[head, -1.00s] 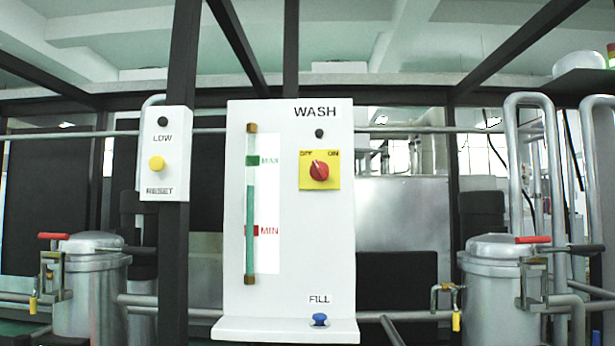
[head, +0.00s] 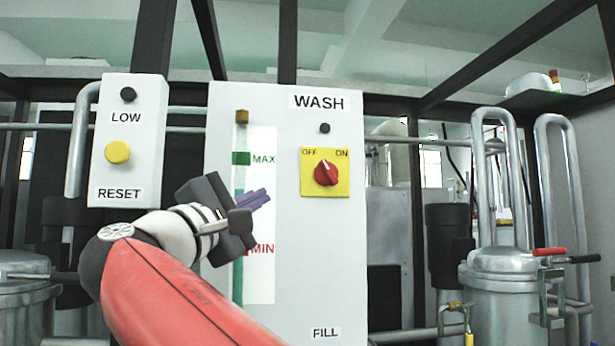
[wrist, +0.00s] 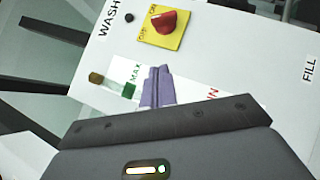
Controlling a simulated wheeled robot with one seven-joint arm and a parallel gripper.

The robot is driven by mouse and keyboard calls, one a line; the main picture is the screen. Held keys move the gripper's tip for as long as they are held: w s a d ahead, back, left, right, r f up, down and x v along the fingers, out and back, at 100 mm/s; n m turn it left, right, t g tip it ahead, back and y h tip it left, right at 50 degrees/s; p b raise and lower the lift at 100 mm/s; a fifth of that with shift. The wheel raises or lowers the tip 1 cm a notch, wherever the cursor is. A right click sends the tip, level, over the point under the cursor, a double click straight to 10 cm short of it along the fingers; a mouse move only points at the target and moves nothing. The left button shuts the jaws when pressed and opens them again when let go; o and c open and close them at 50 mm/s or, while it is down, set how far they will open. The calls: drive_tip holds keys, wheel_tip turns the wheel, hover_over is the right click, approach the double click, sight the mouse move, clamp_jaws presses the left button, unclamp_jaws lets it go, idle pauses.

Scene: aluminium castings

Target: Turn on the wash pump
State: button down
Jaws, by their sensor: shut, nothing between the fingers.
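The white WASH panel (head: 345,240) stands ahead. On it a red rotary knob (head: 327,173) sits on a yellow plate (head: 309,186) marked OFF and ON. The knob's pointer tilts slightly left of upright, toward OFF. A dark round lamp (head: 325,128) sits above the plate and looks unlit. My gripper (head: 268,197), with purple fingers, is shut and empty, left of and below the knob, in front of the level gauge. In the wrist view, the shut fingers (wrist: 158,84) point toward the panel, with the red knob (wrist: 163,22) beyond them and apart.
The level gauge (head: 241,175) with MAX and MIN marks is partly hidden by my gripper. A LOW/RESET box (head: 150,150) with a yellow button (head: 118,152) is at left. A metal filter housing (head: 497,295) stands at right. Space before the knob is clear.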

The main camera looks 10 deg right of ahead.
drive_tip(key=shift+d, duration=0.1)
drive_tip(key=p, duration=0.3)
approach(320, 168)
drive_tip(key=w, duration=0.3)
drive_tip(key=shift+w+r, duration=0.15)
drive_tip(key=shift+w+d+r, duration=0.1)
drive_tip(key=shift+d+r, duration=0.35)
drive_tip(key=shift+d, duration=0.45)
drive_tip(key=shift+w+d+r, duration=0.1)
drive_tip(key=shift+d+r, duration=0.35)
drive_tip(key=shift+d, duration=0.4)
